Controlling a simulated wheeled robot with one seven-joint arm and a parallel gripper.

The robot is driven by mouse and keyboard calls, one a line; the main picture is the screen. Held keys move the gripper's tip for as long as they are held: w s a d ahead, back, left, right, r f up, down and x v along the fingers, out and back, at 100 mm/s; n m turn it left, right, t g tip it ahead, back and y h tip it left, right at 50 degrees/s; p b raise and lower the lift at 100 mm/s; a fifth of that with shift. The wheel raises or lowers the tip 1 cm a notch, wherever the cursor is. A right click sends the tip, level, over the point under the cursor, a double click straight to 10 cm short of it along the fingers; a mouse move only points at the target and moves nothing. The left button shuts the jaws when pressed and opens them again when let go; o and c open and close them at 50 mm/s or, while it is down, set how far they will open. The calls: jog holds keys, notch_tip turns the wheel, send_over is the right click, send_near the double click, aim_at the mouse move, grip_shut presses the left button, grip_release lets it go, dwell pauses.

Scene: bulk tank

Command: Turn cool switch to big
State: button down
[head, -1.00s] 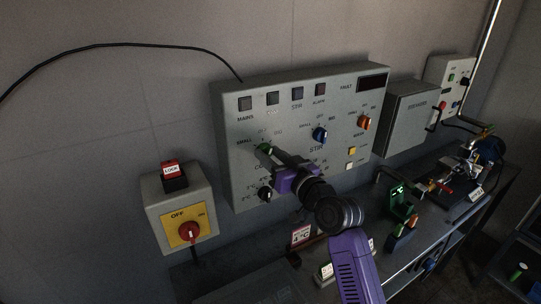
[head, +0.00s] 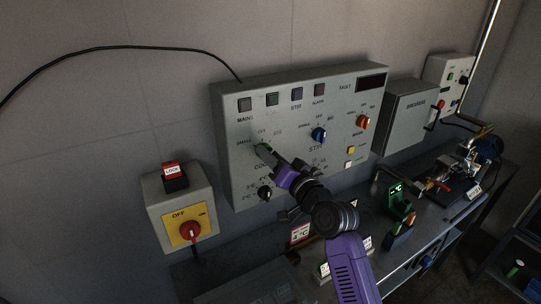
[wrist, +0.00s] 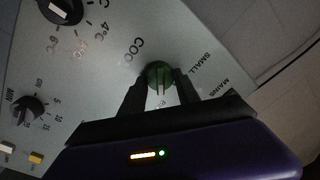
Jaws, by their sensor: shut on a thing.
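The cool switch (head: 261,148) is a green knob at the lower left of the grey control panel (head: 235,178), with SMALL printed to its left and COOL below. In the head view my gripper (head: 268,152) reaches it from the lower right and hides part of it. In the wrist view the green knob (wrist: 159,70) sits between the two dark fingertips of my gripper (wrist: 160,84), which are shut on its sides. A pale pointer line shows on the knob. The label on its far side is mostly covered by my gripper.
A black temperature knob (head: 265,194) sits just below the switch. A blue stir knob (head: 319,135) and an orange knob (head: 363,122) are to the right. A bench with devices runs below.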

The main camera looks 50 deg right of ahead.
jog(key=c, duration=0.9)
grip_release()
jog(key=shift+s, duration=0.1)
jog(key=b+v, duration=0.2)
jog(key=v, duration=0.5)
jog(key=shift+s, duration=0.35)
